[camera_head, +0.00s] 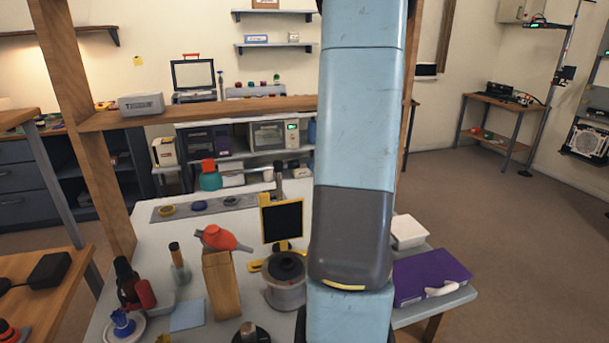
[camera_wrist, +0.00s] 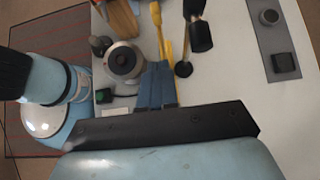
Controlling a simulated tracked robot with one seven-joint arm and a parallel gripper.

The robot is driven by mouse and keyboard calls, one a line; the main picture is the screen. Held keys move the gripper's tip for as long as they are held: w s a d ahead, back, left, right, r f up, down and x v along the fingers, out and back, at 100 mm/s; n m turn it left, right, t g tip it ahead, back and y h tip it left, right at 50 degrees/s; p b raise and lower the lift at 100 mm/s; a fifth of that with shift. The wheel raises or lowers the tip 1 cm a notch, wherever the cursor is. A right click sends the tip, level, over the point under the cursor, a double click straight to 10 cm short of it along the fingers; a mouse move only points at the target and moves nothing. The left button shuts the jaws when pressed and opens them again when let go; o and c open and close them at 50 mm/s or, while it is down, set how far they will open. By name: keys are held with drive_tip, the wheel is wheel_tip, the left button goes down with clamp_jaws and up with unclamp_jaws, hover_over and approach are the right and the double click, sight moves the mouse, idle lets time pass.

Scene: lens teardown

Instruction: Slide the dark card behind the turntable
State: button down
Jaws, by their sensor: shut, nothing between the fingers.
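The dark card (camera_head: 282,222) stands upright in a yellow frame, behind the grey turntable (camera_head: 284,288) with its black top in the head view. In the wrist view the turntable (camera_wrist: 123,62) is left of my fingers. The yellow frame (camera_wrist: 161,35) shows there as a narrow strip, nearly edge-on; the card's dark face cannot be made out. My gripper (camera_wrist: 157,66) is shut and empty, its blue fingertips close to the near end of the yellow strip. I cannot tell whether they touch. In the head view my arm hides the gripper.
A black-headed stand (camera_wrist: 200,36) is just right of the yellow strip in the wrist view. A wooden block (camera_head: 221,285) with a red-orange item on top stands left of the turntable. A grey strip (camera_head: 219,207) with discs lies behind. A purple case (camera_head: 431,276) lies right.

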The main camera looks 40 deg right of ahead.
drive_tip(key=c, duration=1.9)
unclamp_jaws()
drive_tip(key=shift+s+d+r, duration=0.1)
drive_tip(key=shift+d+r, duration=0.15)
drive_tip(key=shift+d, duration=0.05)
drive_tip(key=shift+o, duration=0.9)
drive_tip(key=shift+r, duration=0.15)
drive_tip(key=shift+o, duration=0.8)
drive_tip(key=shift+a+r, duration=0.1)
drive_tip(key=shift+a, duration=0.15)
drive_tip(key=o, duration=0.5)
drive_tip(key=w+a+g+h, duration=0.1)
drive_tip(key=a, duration=0.1)
drive_tip(key=a+r+g+h, duration=0.1)
drive_tip(key=a, duration=0.2)
drive_tip(key=w+a+r+g+h, duration=0.1)
drive_tip(key=a+h, duration=0.1)
drive_tip(key=a, duration=0.1)
drive_tip(key=shift+w+g, duration=0.3)
drive_tip(key=shift+w, duration=0.05)
wheel_tip(320, 180, up, 4)
drive_tip(key=h, duration=0.5)
hover_over(264, 193)
wheel_tip(264, 193, down, 14)
drive_tip(key=shift+s+a+r, duration=0.1)
drive_tip(key=shift+r, duration=0.1)
drive_tip(key=shift+c, duration=0.3)
clamp_jaws()
